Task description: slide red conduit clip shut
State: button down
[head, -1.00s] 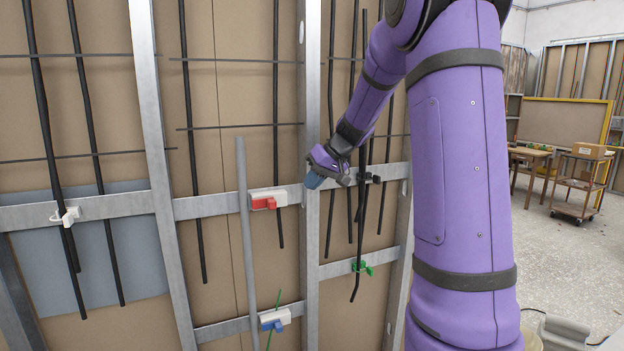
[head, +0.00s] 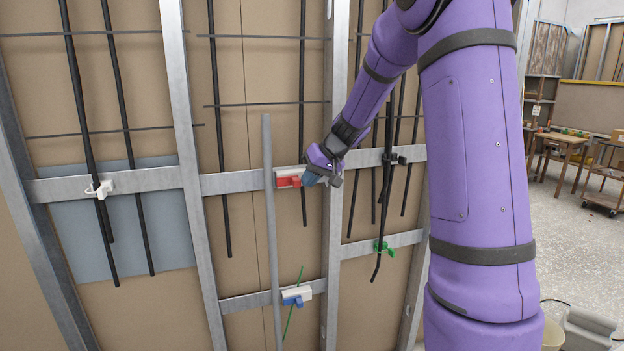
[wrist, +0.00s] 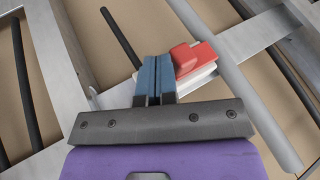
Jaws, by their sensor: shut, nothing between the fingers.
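The red conduit clip (head: 288,182) has a red slider on a white base and sits on the middle metal rail, just right of a grey vertical conduit (head: 270,230). It also shows in the wrist view (wrist: 190,58), with the grey conduit beyond it to the right. My gripper (head: 311,178) is at the clip's right end, its blue fingers shut together with nothing between them. In the wrist view the fingertips (wrist: 154,60) lie right beside the left end of the red slider. I cannot tell whether they touch it. The fingers cover part of the white base.
A blue clip (head: 297,296) with a green wire sits on the lower rail. A white clip (head: 101,189) holds a black cable at left. A green clip (head: 384,249) and a black clip (head: 394,159) are at right. Metal studs (head: 336,120) and black cables stand close by.

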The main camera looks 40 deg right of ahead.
aim_at(293, 180)
jog(key=shift+w+a, duration=0.2)
jog(key=shift+a, duration=0.5)
jog(key=shift+w+a, duration=0.2)
jog(key=shift+a, duration=0.55)
jog(key=shift+w+a, duration=0.2)
jog(key=shift+a, duration=0.5)
